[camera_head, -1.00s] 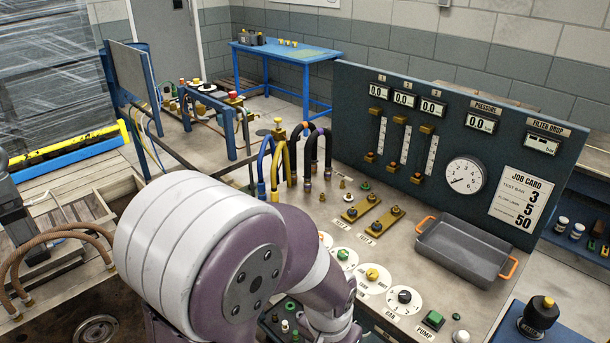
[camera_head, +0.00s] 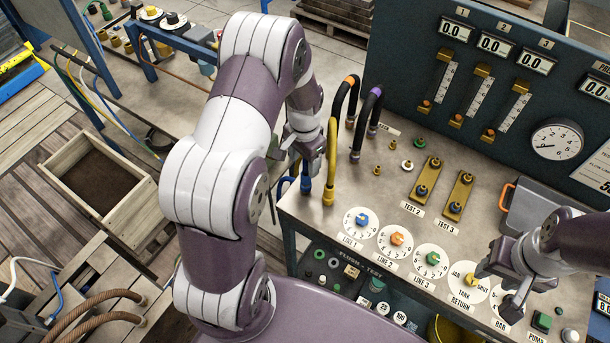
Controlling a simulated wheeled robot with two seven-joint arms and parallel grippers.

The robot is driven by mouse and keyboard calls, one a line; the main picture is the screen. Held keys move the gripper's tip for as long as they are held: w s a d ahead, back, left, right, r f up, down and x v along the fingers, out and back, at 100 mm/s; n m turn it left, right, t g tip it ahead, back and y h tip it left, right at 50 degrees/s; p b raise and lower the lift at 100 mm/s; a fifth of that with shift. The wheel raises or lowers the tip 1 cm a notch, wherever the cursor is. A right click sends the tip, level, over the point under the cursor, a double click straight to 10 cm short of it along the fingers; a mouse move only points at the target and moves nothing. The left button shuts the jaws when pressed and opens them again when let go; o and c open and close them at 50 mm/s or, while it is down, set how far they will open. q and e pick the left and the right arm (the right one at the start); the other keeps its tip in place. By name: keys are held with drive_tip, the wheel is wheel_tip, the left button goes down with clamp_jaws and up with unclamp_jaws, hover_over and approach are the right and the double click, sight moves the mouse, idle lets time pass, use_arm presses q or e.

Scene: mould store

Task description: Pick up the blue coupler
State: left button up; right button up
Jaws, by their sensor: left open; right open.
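A blue hose piece (camera_head: 306,184) shows at the panel bench's left edge, just below my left gripper (camera_head: 297,160). More blue tubing (camera_head: 284,186) shows to its left. I cannot tell which blue part is the coupler, as the gripper and wrist hide much of the hose. My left gripper is open, pointing down at this hose bundle; contact cannot be told. My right gripper (camera_head: 499,287) is open and empty over the dials at the bench front.
Black hoses with an orange band (camera_head: 350,82) and a purple band (camera_head: 376,92) arch behind the yellow hose. Brass test blocks (camera_head: 425,178), dials (camera_head: 396,240) and a grey tray (camera_head: 527,205) sit on the bench. The gauge panel (camera_head: 405,60) rises behind. A wooden box (camera_head: 140,210) stands left.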

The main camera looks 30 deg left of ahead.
sight(307, 172)
use_arm(q)
drive_tip(key=f, duration=0.1)
drive_tip(key=f+p, duration=0.1)
drive_tip(key=f, duration=0.1)
drive_tip(key=d+f+p, duration=0.1)
drive_tip(key=shift+s+f, duration=0.2)
drive_tip(key=shift+s, duration=0.2)
drive_tip(key=f, duration=0.3)
drive_tip(key=shift+w+a, duration=0.25)
drive_tip(key=shift+a, duration=0.05)
drive_tip(key=shift+d+r, duration=0.15)
drive_tip(key=c, duration=0.3)
drive_tip(key=shift+s, duration=0.1)
drive_tip(key=c, duration=0.5)
clamp_jaws()
use_arm(e)
drive_tip(key=shift+s+d+r, duration=0.1)
drive_tip(key=shift+d+r, duration=0.15)
drive_tip(key=shift+r, duration=0.35)
drive_tip(key=shift+s+d+r, duration=0.1)
drive_tip(key=shift+d+r, duration=0.1)
drive_tip(key=shift+r, duration=0.4)
